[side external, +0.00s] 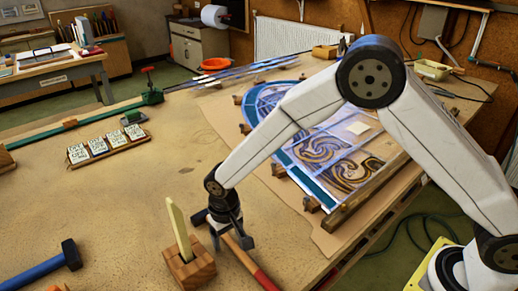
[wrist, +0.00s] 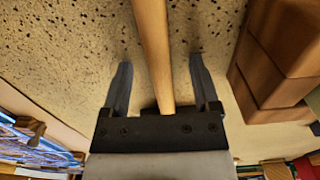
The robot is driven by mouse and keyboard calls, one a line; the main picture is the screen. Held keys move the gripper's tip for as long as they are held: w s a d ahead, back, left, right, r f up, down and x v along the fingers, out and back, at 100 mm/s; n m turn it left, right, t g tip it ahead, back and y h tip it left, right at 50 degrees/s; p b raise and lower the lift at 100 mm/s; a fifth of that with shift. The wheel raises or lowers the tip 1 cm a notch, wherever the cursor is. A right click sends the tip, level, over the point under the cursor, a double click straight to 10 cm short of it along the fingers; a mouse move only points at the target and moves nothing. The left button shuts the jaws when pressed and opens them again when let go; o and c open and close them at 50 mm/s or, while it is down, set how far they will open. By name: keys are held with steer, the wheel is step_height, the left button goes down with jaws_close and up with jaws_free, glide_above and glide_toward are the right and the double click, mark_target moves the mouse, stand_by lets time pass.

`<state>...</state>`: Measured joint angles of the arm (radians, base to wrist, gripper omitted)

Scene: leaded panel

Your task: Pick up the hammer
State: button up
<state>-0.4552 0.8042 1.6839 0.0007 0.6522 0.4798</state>
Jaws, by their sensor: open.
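A hammer with a pale wooden handle and red grip (side external: 264,279) lies on the bench under my gripper in the side view. Its dark head (side external: 200,217) shows just left of the gripper. My gripper (side external: 231,240) points down over the handle with its jaws open. In the wrist view the wooden handle (wrist: 152,40) runs between the two open fingers of my gripper (wrist: 160,62), with a gap on each side. A second hammer-like tool with a dark head and blue handle (side external: 32,274) lies at the bottom left of the side view.
A wooden block (side external: 189,268) holding an upright pale stick stands close to the left of my gripper; it also shows in the wrist view (wrist: 275,65). The leaded panel (side external: 335,155) lies behind to the right. A rack of small cards (side external: 108,148) sits left. The bench middle is clear.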

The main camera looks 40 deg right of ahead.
jaws_close()
steer(key=shift+r, duration=0.15)
steer(key=shift+r, duration=0.7)
steer(key=s+d+r, duration=0.5)
steer(key=s+r, duration=0.6)
steer(key=s, duration=0.2)
steer(key=shift+r, duration=0.2)
steer(key=shift+d, duration=0.1)
stand_by(0.4)
